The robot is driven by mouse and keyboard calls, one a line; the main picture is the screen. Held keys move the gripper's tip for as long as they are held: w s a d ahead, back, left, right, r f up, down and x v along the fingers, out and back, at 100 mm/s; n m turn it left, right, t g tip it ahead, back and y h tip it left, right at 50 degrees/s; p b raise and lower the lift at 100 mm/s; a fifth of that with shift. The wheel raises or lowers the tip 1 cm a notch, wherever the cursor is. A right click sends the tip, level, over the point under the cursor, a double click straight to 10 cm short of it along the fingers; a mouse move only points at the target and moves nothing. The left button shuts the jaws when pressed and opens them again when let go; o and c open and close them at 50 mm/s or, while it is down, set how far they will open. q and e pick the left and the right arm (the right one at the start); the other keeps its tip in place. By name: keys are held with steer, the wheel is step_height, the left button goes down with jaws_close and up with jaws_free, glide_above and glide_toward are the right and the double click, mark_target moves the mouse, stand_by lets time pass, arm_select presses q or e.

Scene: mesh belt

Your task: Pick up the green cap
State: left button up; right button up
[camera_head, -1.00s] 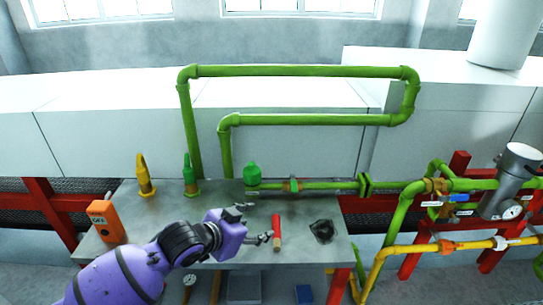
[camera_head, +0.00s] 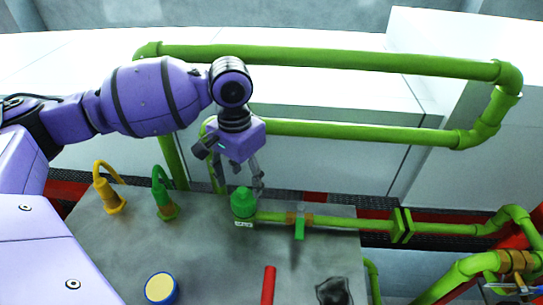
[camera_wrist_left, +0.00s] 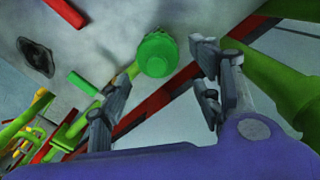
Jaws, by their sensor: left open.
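The green cap (camera_head: 243,203) is a rounded dome on the left end of a green pipe, at the back of the grey table (camera_head: 110,240). My left gripper (camera_head: 241,188) is open and empty, pointing down just above the cap, with its fingers partly behind the cap's top in the head view. In the left wrist view the cap (camera_wrist_left: 157,55) shows between and beyond the spread fingers (camera_wrist_left: 163,68). I cannot tell whether a finger touches it. My right gripper is not in view.
A yellow hooked fitting (camera_head: 110,192) and a green hooked fitting (camera_head: 163,195) stand left of the cap. A green valve handle (camera_head: 300,229) is on the pipe to its right. A red-handled tool (camera_head: 268,286) and a dark patch (camera_head: 333,291) lie in front. Green pipes (camera_head: 350,133) run behind.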

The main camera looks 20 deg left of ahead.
mark_target(244, 201)
arm_select(q)
steer(key=shift+s+f, duration=0.25)
steer(key=shift+s, duration=0.3)
steer(key=shift+s+f, duration=0.25)
steer(key=shift+s, duration=0.3)
steer(key=shift+w+f, duration=0.1)
steer(key=shift+f, duration=0.7)
steer(key=f, duration=0.2)
steer(key=w+f, duration=0.1)
steer(key=f, duration=0.1)
steer(key=shift+d+f+b, duration=0.15)
steer(key=shift+f+b, duration=0.15)
steer(key=shift+f, duration=0.1)
steer(key=shift+w, duration=0.1)
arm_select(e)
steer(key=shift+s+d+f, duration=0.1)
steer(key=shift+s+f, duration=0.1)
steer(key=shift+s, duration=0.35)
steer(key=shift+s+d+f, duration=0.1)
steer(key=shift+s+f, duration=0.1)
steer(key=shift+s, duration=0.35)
arm_select(q)
steer(key=c, duration=1.2)
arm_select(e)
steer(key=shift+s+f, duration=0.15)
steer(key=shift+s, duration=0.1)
